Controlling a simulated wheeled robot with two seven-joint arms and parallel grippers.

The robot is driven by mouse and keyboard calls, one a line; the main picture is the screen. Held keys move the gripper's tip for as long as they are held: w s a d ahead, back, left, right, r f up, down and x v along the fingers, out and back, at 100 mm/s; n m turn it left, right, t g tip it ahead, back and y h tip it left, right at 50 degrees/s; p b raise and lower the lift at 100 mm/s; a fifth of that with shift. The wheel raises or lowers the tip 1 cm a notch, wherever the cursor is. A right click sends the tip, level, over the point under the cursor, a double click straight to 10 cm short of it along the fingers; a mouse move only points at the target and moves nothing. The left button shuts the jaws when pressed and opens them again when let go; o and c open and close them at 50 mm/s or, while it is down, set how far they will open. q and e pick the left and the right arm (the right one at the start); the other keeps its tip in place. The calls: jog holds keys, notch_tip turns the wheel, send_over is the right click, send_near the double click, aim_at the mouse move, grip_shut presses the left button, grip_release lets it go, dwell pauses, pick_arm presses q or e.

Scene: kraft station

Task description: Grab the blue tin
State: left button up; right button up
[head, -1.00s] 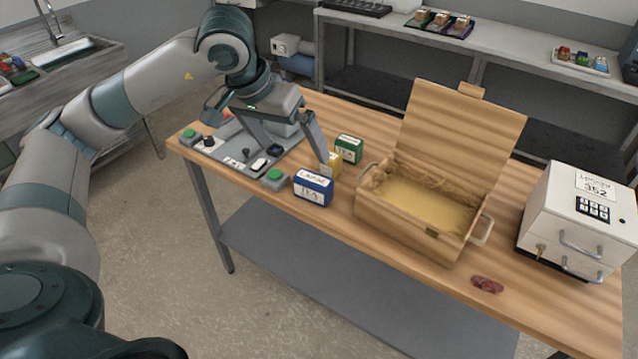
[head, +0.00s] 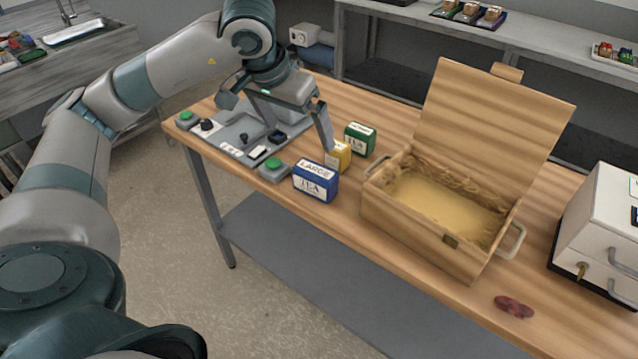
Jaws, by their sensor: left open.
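The blue tin (head: 315,183) with a white "LARGE" label stands upright on the wooden table near its front edge. A yellow tin (head: 338,157) stands just behind it, partly covered by a gripper finger. A green tin (head: 360,139) stands behind the yellow one. My left gripper (head: 298,138) is open and empty, behind and above the blue tin. Its right finger shows in front of the yellow tin; whether they touch is unclear. My right gripper is not in view.
A control panel (head: 233,134) with green buttons lies left of the tins. An open wooden box (head: 425,226) with straw-like filling stands to the right. A dark red item (head: 514,307) and a white safe (head: 598,235) are farther right.

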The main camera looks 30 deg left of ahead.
pick_arm(q)
jog(key=shift+s, duration=0.2)
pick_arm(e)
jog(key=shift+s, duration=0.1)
pick_arm(q)
jog(key=p, duration=0.2)
send_near(315, 168)
jog(key=p+x, duration=0.2)
jog(key=x, duration=0.2)
jog(key=shift+f, duration=0.2)
jog(key=shift+w+f, duration=0.25)
jog(key=shift+f, duration=0.3)
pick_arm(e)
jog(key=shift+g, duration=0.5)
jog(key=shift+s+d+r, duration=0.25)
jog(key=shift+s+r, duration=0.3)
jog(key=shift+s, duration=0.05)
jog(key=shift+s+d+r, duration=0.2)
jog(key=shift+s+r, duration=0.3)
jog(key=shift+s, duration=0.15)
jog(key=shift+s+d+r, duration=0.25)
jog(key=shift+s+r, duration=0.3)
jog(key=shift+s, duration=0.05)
